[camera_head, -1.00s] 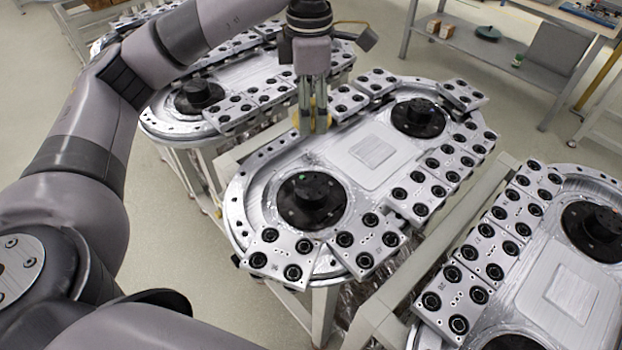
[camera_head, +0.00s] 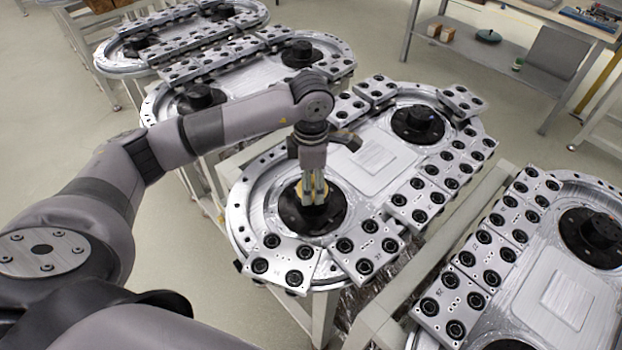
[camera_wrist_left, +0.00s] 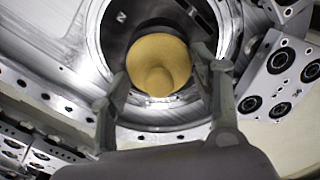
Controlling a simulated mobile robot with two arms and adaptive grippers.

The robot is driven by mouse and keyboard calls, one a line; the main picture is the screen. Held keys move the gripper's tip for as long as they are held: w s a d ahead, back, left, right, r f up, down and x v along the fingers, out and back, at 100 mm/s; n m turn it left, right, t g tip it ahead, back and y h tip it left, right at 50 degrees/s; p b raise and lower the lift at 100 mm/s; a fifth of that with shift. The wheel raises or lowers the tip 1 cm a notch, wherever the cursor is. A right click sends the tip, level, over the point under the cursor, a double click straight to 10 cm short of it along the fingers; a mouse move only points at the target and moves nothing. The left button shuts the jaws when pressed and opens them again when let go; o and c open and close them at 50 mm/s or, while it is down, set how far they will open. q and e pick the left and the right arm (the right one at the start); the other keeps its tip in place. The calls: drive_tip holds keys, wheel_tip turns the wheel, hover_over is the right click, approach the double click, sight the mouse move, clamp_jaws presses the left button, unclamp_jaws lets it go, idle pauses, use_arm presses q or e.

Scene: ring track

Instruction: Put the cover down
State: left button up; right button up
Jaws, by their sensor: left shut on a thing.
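My left gripper (camera_head: 313,190) points down over the near black hub (camera_head: 334,216) of the middle ring track (camera_head: 240,205). It is shut on a small yellow cover (camera_head: 306,193), which sits right at or just above the hub's centre; I cannot tell whether they touch. In the left wrist view the cover (camera_wrist_left: 158,62) is a round, yellow, cone-like piece between the two fingers of my left gripper (camera_wrist_left: 160,80), with the dark hub recess (camera_wrist_left: 125,30) around it. The fingers hide part of the hub in the head view. My right gripper is not in view.
Silver carriage plates with black rollers (camera_head: 285,262) line the track's near end and right side. The far hub (camera_head: 418,122) stands uncovered. Another track (camera_head: 560,290) is at the right, more behind at the left. A workbench (camera_head: 500,62) stands at the back right.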

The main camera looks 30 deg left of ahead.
use_arm(q)
drive_tip(key=shift+f, duration=0.3)
drive_tip(key=shift+f, duration=0.2)
drive_tip(key=o, duration=1.1)
drive_tip(key=shift+r, duration=0.1)
